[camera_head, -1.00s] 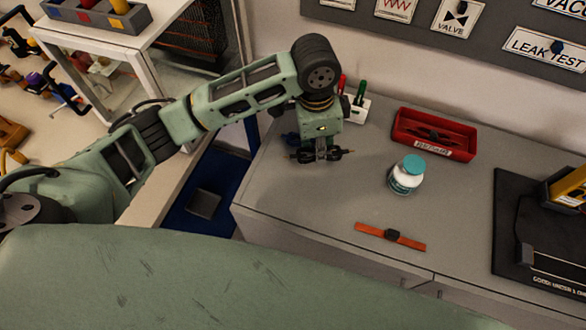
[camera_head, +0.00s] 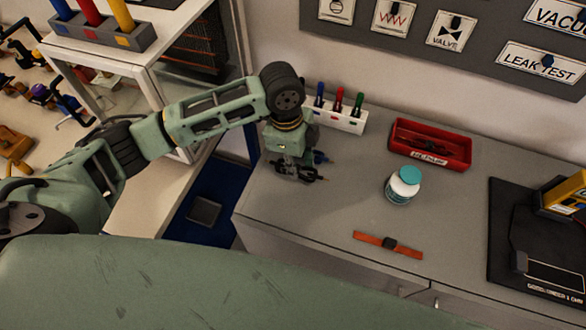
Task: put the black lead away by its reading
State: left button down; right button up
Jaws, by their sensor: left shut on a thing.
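My left gripper (camera_head: 298,173) is low over the left end of the grey bench. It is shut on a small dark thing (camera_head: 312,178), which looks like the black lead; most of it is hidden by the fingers. A small dark-blue shape (camera_head: 320,157) shows just beside the fingers; I cannot tell whether it is a separate thing. The meter (camera_head: 568,194), yellow and cut off by the right edge, stands on a black mat (camera_head: 505,220). A red tray (camera_head: 402,142) with dark contents and a white label stands at the back. My right gripper is not in view.
A white rack (camera_head: 345,124) with blue, red and green pens stands behind the gripper. A white bottle with teal lid (camera_head: 403,185) and an orange strap (camera_head: 376,239) are on the bench. A grey rack (camera_head: 120,35) with coloured tubes is upper left. The bench middle is mostly clear.

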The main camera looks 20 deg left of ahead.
aim_at(293, 180)
pick_arm(q)
jog(key=shift+s+a+f, duration=0.2)
jog(key=shift+a+f, duration=0.05)
jog(key=shift+f, duration=0.3)
jog(key=shift+f+p, duration=0.35)
jog(key=shift+f, duration=1.3)
jog(key=shift+f, duration=0.1)
jog(key=c, duration=1.8)
grip_release()
jog(key=shift+c, duration=0.2)
jog(key=o, duration=0.4)
